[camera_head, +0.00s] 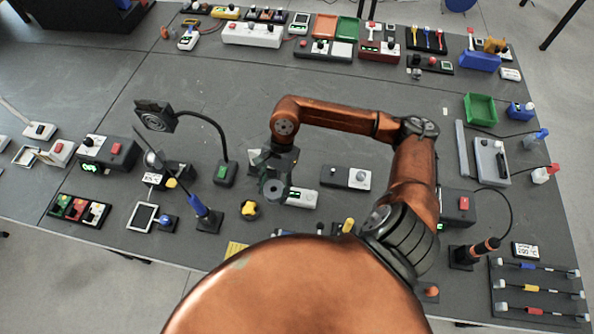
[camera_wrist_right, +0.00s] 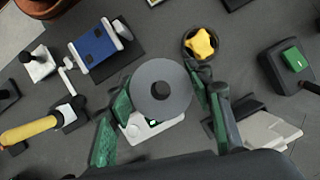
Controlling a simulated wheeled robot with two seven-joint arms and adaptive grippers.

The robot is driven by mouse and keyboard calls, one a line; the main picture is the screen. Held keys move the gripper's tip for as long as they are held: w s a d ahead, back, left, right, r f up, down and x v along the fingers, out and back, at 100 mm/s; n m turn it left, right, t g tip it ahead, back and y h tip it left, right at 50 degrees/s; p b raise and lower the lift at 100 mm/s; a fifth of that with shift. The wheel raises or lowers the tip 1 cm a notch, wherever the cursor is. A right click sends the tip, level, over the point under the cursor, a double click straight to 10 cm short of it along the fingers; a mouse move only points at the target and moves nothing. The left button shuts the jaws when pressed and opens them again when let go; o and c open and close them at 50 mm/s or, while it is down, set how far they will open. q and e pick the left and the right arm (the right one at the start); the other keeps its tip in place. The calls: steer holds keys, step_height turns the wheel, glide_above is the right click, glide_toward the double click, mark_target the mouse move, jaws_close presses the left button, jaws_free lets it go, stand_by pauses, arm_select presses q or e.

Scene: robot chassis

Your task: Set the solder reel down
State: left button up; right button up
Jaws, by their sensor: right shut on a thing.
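The solder reel (camera_head: 274,189) is a grey disc with a dark centre, under my right gripper (camera_head: 276,165) in the head view. In the right wrist view the reel (camera_wrist_right: 162,88) faces the camera between the two green-padded fingers of the right gripper (camera_wrist_right: 165,105), which is shut on it. A white device with a green display (camera_wrist_right: 152,128) shows partly behind the reel; I cannot tell the gap between the reel and the surface below. My left gripper is not in view.
A yellow star knob (camera_head: 249,210) and a white device with a green display (camera_head: 302,197) are close to the reel. A fan on a bent neck (camera_head: 156,117) stands to the left. The grey table (camera_head: 240,80) is mostly clear farther back.

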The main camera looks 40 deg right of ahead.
steer(key=s+d+m+t, duration=0.3)
steer(key=d+m+t, duration=0.25)
steer(key=m, duration=0.75)
steer(key=m+h, duration=0.1)
steer(key=m, duration=0.1)
glide_above(297, 171)
steer(key=f, duration=0.8)
steer(key=shift+s+a+f, duration=0.15)
steer(key=shift+s+a, duration=0.05)
steer(key=shift+w+d+f, duration=0.15)
steer(key=shift+w+f, duration=0.1)
steer(key=shift+f, duration=1.7)
steer(key=shift+g, duration=0.25)
